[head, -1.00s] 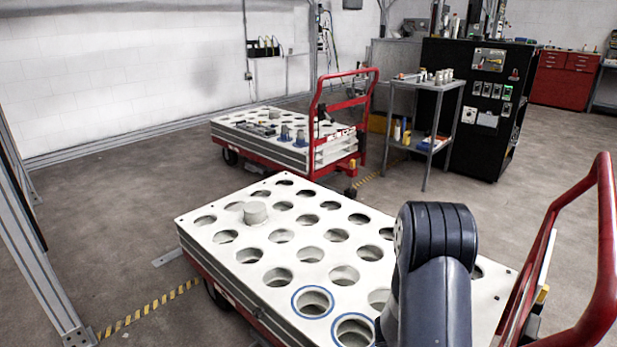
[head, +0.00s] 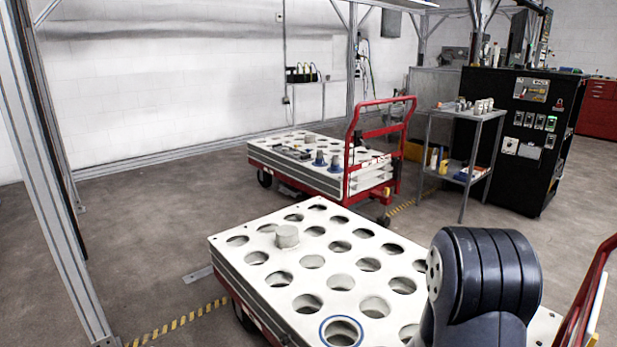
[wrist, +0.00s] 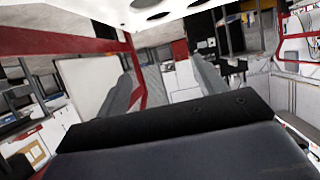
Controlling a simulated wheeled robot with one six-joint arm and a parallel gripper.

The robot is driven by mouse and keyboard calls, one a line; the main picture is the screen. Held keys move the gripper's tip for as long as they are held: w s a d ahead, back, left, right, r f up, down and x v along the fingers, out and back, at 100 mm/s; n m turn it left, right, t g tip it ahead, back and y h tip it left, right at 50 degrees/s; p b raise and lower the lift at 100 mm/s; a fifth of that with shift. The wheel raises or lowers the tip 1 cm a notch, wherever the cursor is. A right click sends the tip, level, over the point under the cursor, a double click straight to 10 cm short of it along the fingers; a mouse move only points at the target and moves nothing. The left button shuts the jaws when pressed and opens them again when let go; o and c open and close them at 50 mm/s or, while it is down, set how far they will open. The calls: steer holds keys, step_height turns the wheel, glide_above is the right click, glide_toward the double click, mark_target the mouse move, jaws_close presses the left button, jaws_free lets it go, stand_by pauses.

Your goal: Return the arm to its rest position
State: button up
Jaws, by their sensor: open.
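My arm (head: 488,275) shows in the head view as a thick dark grey link at the lower right, in front of the near cart. My gripper does not show in the head view. In the wrist view, the dark body of my gripper fills the bottom, and two grey fingers stand apart beyond it, so my gripper (wrist: 162,72) is open. Nothing shows between the fingers.
The near cart's white top with round holes (head: 262,272) lies below and beside my arm, carrying one pale round piece (head: 287,236). Its red handle (head: 590,290) rises at the right. A second cart (head: 345,187), a grey shelf stand (head: 470,150) and a black cabinet (head: 520,140) stand behind.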

steer(key=w+a+n+t+y+b, duration=0.1)
steer(key=a+n+t+y, duration=0.4)
steer(key=a+n+y, duration=0.5)
steer(key=shift+w+a+f+n+t+y, duration=0.2)
steer(key=shift+a+n+t+y, duration=0.15)
steer(key=shift+a, duration=4.5)
